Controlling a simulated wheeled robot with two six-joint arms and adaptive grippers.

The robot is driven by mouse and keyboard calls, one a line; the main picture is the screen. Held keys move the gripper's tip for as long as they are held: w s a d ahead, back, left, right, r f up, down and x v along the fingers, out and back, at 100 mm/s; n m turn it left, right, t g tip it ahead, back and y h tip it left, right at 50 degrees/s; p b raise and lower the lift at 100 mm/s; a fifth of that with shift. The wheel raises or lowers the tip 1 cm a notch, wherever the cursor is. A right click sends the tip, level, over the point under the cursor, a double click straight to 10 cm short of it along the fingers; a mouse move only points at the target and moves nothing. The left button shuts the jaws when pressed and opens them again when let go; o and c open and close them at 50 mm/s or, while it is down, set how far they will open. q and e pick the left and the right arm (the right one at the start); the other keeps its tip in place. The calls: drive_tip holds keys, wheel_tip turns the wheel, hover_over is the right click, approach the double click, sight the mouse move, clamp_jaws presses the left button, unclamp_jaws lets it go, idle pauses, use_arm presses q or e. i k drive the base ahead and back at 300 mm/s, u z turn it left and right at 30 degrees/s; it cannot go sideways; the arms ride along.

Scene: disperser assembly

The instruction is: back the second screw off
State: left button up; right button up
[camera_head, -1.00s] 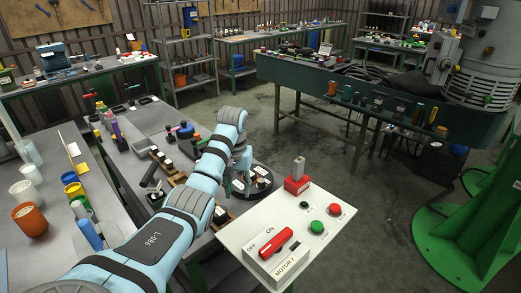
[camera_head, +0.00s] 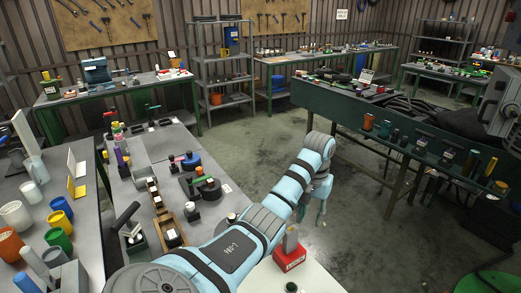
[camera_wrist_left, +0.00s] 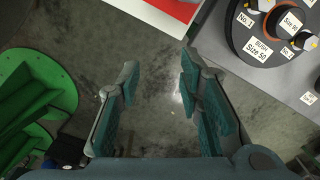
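My left gripper (camera_head: 322,205) hangs over bare floor between the grey bench and the long green table, fingers pointing down. The left wrist view shows it open (camera_wrist_left: 158,85), with only floor between its teal fingers. A black round part (camera_wrist_left: 280,28) with white labels, one reading "Size 50", lies at that view's upper right, apart from the fingers. In the head view, round black parts (camera_head: 203,186) with coloured pieces on top stand on the grey bench. I cannot make out which piece is the second screw.
A red block with a grey top (camera_head: 289,257) stands on a white panel (camera_head: 312,277) close to my left arm. The long green table (camera_head: 400,140) carries bottles along its near edge. A green stand (camera_wrist_left: 35,110) shows at left in the wrist view. Open floor lies between.

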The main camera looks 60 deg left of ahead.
sight(232, 217)
drive_tip(key=z, duration=0.05)
drive_tip(key=i, duration=1.65)
drive_tip(key=u, duration=1.25)
drive_tip(key=i, duration=0.45)
drive_tip(key=u, duration=1.15)
